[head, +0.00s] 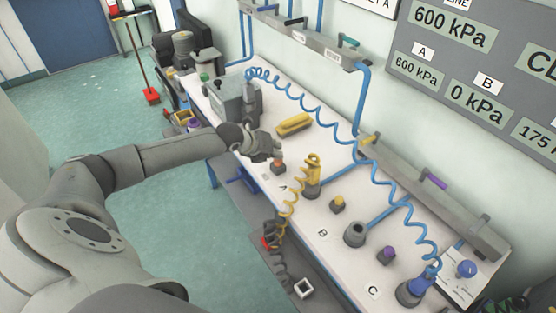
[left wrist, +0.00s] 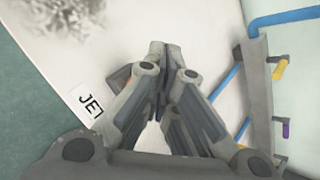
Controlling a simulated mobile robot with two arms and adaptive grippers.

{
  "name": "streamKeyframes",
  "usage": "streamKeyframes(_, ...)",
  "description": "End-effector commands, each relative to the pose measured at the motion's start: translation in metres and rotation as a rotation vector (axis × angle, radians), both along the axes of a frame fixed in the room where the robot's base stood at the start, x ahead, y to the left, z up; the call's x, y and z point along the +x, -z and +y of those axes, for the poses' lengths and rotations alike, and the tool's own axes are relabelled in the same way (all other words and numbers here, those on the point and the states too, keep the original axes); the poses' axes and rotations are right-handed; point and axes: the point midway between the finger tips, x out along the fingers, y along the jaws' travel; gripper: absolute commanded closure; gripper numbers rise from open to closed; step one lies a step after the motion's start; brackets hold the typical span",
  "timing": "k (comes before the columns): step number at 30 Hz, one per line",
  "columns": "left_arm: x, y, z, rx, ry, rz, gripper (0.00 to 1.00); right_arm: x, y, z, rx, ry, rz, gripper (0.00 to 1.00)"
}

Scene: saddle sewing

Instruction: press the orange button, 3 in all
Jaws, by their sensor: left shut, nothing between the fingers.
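The orange button (head: 278,167) sits on a small dark base on the white bench (head: 300,218), near the label A. My left gripper (head: 272,154) is shut and empty, with its fingertips close above and beside the orange button. I cannot tell whether they touch it. In the left wrist view the shut fingers (left wrist: 158,50) point over the bench, and a sliver of orange (left wrist: 122,74) shows behind one finger. The rest of the button is hidden there. My right gripper is not in view.
A yellow button (head: 337,202), a purple button (head: 387,252) and a blue button (head: 466,269) stand further along the bench. A coiled yellow hose (head: 292,205) hangs near the gripper. A yellow brush-like block (head: 294,125) lies behind. The wall panel (head: 470,62) reads A 600 kPa, B 0 kPa.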

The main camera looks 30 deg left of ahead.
Motion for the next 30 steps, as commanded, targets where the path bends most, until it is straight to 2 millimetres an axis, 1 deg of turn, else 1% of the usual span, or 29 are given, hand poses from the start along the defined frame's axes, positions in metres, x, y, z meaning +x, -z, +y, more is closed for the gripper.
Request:
streamKeyframes(23,-0.0002,0.0107,-0.0001,0.000,0.000,0.001,1.00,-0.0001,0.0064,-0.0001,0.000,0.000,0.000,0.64)
streamKeyframes(30,-0.0005,0.0106,-0.0002,0.000,0.001,0.002,1.00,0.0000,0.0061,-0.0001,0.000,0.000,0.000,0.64)
